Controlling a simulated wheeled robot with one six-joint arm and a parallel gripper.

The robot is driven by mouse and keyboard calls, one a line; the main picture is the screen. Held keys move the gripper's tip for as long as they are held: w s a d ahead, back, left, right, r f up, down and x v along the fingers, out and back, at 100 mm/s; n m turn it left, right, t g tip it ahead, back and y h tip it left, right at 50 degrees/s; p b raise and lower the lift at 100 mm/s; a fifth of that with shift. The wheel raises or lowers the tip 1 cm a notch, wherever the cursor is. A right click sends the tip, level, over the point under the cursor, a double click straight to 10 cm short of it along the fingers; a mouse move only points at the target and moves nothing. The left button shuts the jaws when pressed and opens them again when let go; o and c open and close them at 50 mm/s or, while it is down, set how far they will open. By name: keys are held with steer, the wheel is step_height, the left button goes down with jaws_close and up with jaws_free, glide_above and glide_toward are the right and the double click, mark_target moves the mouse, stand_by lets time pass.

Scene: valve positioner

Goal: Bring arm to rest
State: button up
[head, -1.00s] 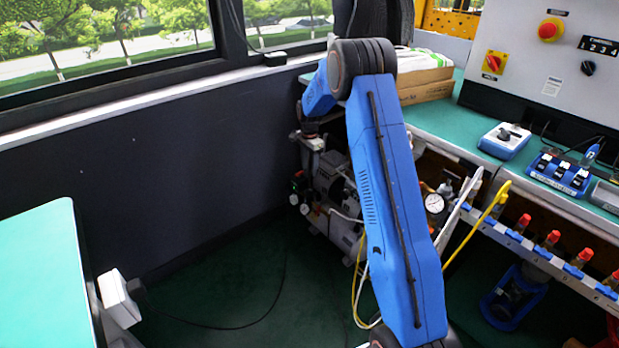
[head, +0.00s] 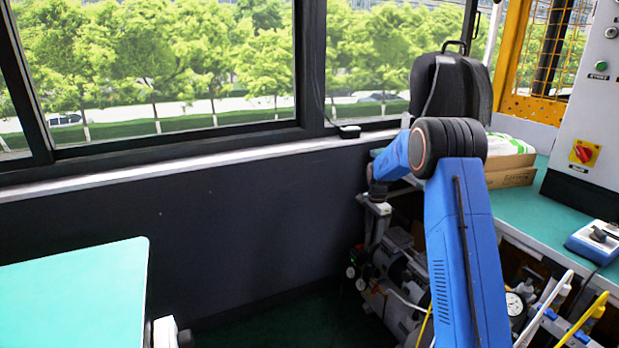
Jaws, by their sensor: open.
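My blue arm (head: 465,250) rises from the bottom edge, right of the middle, in the head view. It bends at a thick black-ringed joint (head: 450,145). Beyond that joint a short blue link runs back and to the left, to a dark wrist that points down. My gripper (head: 377,226) is small at the end of this wrist, in front of the machinery under the bench. It looks open, with nothing seen between its fingers. Its tips are hard to tell from the dark machinery behind. The arm's lower part is out of the frame.
A green-topped bench (head: 548,205) with a cardboard box (head: 510,177) runs along the right. A pump unit (head: 398,262) and a gauge (head: 515,303) sit below it. A green table (head: 75,295) stands at lower left. A dark wall (head: 250,240) under the windows closes the back.

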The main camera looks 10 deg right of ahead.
steer(key=s+a+r+n+t, duration=0.1)
steer(key=s+a+r+n, duration=0.25)
steer(key=s+r, duration=0.9)
steer(key=s+a+r+n+t, duration=0.15)
steer(key=s+r+n, duration=0.25)
steer(key=s+r, duration=0.8)
steer(key=s+a+f+n+t, duration=0.1)
steer(key=s+n, duration=0.2)
steer(key=s, duration=1.3)
steer(key=s+a+f+n+t, duration=0.1)
steer(key=s+n, duration=0.3)
steer(key=s, duration=1.2)
steer(key=shift+s+a, duration=0.4)
steer(key=shift+a, duration=0.25)
steer(key=shift+n, duration=0.25)
